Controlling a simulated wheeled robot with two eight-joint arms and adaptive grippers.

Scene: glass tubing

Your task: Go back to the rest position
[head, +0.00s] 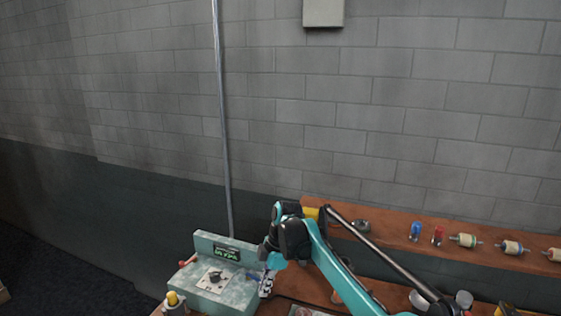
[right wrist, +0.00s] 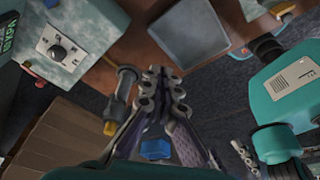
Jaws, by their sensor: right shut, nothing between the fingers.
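My right gripper (head: 266,285) hangs at the end of my teal right arm, just to the right of the pale teal device in the head view. In the right wrist view my right gripper (right wrist: 160,75) has its fingertips together, with nothing held. A second set of jointed metal fingers, which looks like my left gripper (right wrist: 242,153), shows small at the lower right of that view. Whether it is open or shut cannot be made out. The left arm does not show in the head view.
The teal device (head: 240,290) with a display and knob stands on the brown table, close to my right gripper. A grey tray (right wrist: 188,40) shows beyond the fingertips. A brown shelf (head: 465,258) behind my arm bears several small parts. A grey block wall closes the back.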

